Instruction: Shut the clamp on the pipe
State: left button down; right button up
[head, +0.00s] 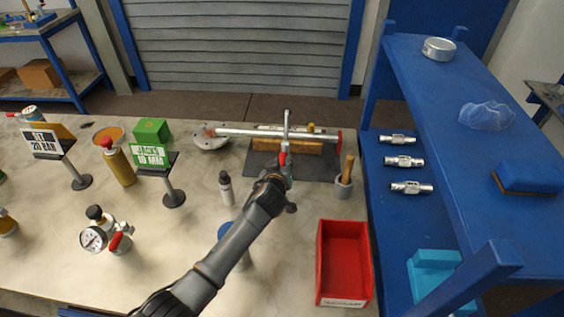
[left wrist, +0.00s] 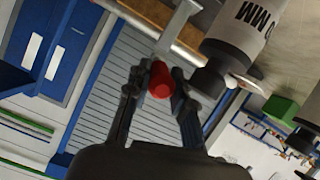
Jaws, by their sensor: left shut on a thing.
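The metal pipe (head: 245,132) lies across a wooden block (head: 300,147) on a dark mat on the bench, with a red flange at its right end. The clamp (head: 288,128) stands upright as a pale metal bar at the pipe. Its red handle tip (head: 283,158) points toward me and also shows in the left wrist view (left wrist: 160,80). My left gripper (head: 279,172) is shut on this red handle, one finger on each side in the left wrist view (left wrist: 162,92). The clamp's jaw is too small to read. My right gripper is out of view.
A small dark-capped bottle (head: 226,188) stands left of my arm. A cup with a wooden handle (head: 343,184) stands close right of the gripper. A red bin (head: 344,262) is at the front right, beside blue shelving (head: 440,95). Sign stands and a gauge (head: 94,238) are left.

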aim_at(283, 156)
pick_arm(q)
jog(key=shift+w+r+g+p, duration=0.3)
jog(key=shift+r+g+p, duration=0.6)
jog(key=shift+p, duration=1.05)
jog(key=shift+w+r+g+p, duration=0.3)
jog(key=shift+r+g+p, duration=0.55)
jog(key=shift+p, duration=1.05)
jog(key=shift+w+r+g+p, duration=0.15)
jog(key=shift+r+g+p, duration=0.1)
jog(key=shift+r+p, duration=0.15)
jog(key=shift+w+r+g, duration=0.2)
jog(key=shift+w+g, duration=0.15)
jog(key=shift+g, duration=0.25)
jog(key=shift+w+r+g, duration=0.45)
jog(key=shift+g, duration=0.35)
jog(key=c, duration=1.1)
grip_release()
jog(key=shift+c, duration=0.2)
jog(key=d+v, duration=0.1)
jog(key=v, duration=1)
jog(key=shift+s+a+r, duration=0.2)
jog(key=shift+a+r, duration=0.15)
jog(key=shift+r, duration=0.05)
jog(key=shift+c, duration=0.4)
